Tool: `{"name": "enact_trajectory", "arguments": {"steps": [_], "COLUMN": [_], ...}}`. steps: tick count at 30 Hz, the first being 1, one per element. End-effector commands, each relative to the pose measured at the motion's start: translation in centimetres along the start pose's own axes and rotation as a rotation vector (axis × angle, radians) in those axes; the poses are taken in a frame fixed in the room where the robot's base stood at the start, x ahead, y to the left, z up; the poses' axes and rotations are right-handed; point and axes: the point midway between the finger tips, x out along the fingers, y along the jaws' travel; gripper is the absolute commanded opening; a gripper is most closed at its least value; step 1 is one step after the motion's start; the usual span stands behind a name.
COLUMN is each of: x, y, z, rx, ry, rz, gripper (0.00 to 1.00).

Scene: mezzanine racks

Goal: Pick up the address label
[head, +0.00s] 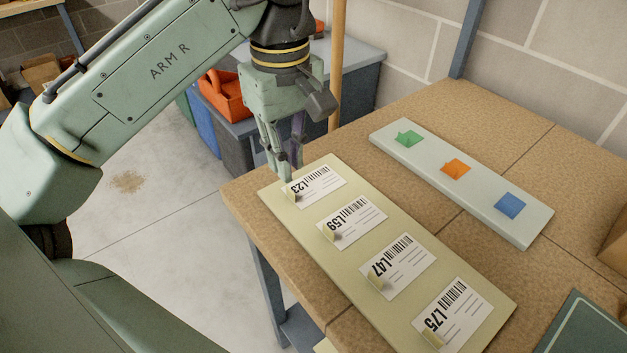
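Several white address labels with barcodes lie in a row on a pale yellow-green board. They read L23 (314,184), L59 (352,222), L47 (398,265) and L75 (451,314). Each has a curled-up yellowish corner on its left side. My gripper (288,177) points down at the far end of the board, with its fingertips at the upper left edge of label L23. The fingers overlap in this view, so I cannot tell how far apart they are or whether they touch the label.
The board (482,285) lies on a brown worktable (440,110). A pale strip (430,160) with green, orange and blue tabs lies behind it. A dark green panel (590,330) is at the lower right. An orange bin (226,95) and a wooden post (337,60) stand beyond the table.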

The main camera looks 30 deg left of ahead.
Motion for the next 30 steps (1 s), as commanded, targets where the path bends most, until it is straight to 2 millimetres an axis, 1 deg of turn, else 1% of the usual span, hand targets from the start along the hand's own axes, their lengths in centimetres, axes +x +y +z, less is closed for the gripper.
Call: {"name": "enact_trajectory", "arguments": {"steps": [1, 3, 8, 15, 18, 26, 30], "x": [0.7, 1.4, 2.4, 5.9, 6.8, 7.1, 7.1], "y": [0.0, 0.1, 0.2, 0.4, 0.5, 0.5, 0.5], "z": [0.1, 0.0, 0.1, 0.5, 0.5, 0.5, 0.5], "rx": [0.002, 0.002, 0.003, 0.002, 0.002, 0.003, 0.003], "ry": [-0.003, 0.000, 0.001, 0.001, 0.003, 0.003, 0.003], "rz": [0.002, 0.003, 0.003, 0.002, 0.004, 0.005, 0.005], "gripper": [0.13, 0.13, 0.13, 0.13, 0.13, 0.13, 0.04]}}
